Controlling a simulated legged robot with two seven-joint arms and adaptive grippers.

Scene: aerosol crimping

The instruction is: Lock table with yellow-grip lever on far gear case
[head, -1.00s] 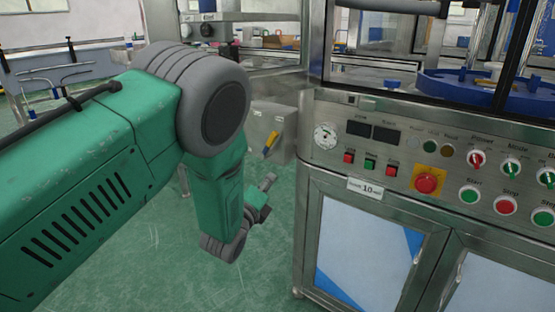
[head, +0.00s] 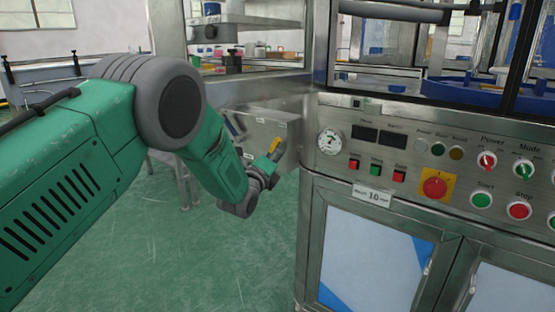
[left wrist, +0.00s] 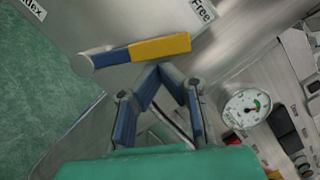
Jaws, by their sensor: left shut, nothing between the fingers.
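The gear case is a grey metal box (head: 262,127) at the left side of the machine. A lever with a yellow grip (head: 275,146) is on its front face. In the left wrist view the lever's yellow grip (left wrist: 160,47) runs into a blue section, with a grey end at left; labels reading "Free" and partly "Index" sit on the case. My left gripper (head: 268,166) is beside the lever in the head view. In the left wrist view its fingertips (left wrist: 161,70) meet just below the grip, with nothing between them; contact with the lever cannot be told. My right gripper is not in view.
The machine's control panel (head: 400,150) with gauge (head: 330,142), buttons and switches stands right of the case. Cabinet doors (head: 375,250) are below it. A shelf (head: 250,72) is above and behind the case. Open green floor lies below my left arm.

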